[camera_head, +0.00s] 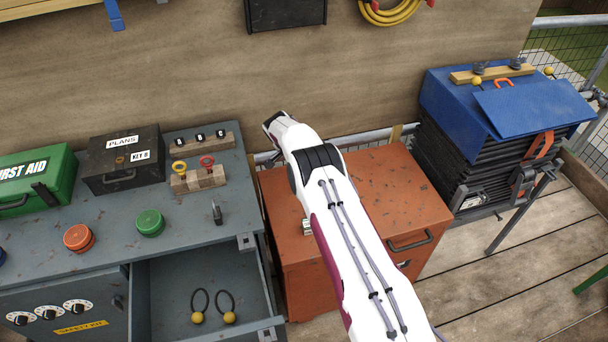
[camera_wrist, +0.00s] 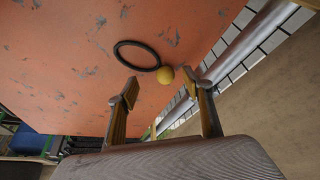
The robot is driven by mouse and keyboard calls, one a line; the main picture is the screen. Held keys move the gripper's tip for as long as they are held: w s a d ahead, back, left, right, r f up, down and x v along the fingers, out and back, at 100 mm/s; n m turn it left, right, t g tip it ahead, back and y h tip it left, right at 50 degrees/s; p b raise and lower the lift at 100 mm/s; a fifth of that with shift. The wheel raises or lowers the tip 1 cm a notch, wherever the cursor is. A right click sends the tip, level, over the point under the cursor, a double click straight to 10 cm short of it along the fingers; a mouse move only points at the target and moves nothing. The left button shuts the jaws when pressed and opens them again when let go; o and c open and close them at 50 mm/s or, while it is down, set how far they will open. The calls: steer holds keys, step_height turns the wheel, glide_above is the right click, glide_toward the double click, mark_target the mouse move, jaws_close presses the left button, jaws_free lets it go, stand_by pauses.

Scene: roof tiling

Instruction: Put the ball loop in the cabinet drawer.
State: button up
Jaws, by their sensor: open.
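A ball loop (camera_wrist: 165,75), a black ring with a yellow ball, lies on the orange cabinet top in the wrist view. My gripper (camera_wrist: 160,89) is open and empty, with its two fingertips apart and the ball just beyond the gap between them. The ring lies further out, to the upper left of the ball. In the head view my arm hides this loop and my gripper. The grey cabinet's drawer (camera_head: 205,275) is pulled open. Two ball loops lie in it side by side, one on the left (camera_head: 198,317) and one on the right (camera_head: 230,317).
The orange cabinet (camera_head: 405,205) stands right of the grey cabinet (camera_head: 60,250). On the grey top are a green first aid box (camera_head: 38,180), a black plans box (camera_head: 124,160), and orange and green round pots. A blue-topped black stack (camera_head: 455,100) stands at right.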

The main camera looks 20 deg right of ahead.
steer(key=shift+x, duration=0.85)
steer(key=c, duration=1.4)
steer(key=shift+o, duration=0.2)
steer(key=shift+r, duration=0.2)
step_height(320, 180, up, 10)
steer(key=shift+f, duration=0.15)
steer(key=shift+w+n, duration=0.1)
steer(key=shift+n, duration=0.2)
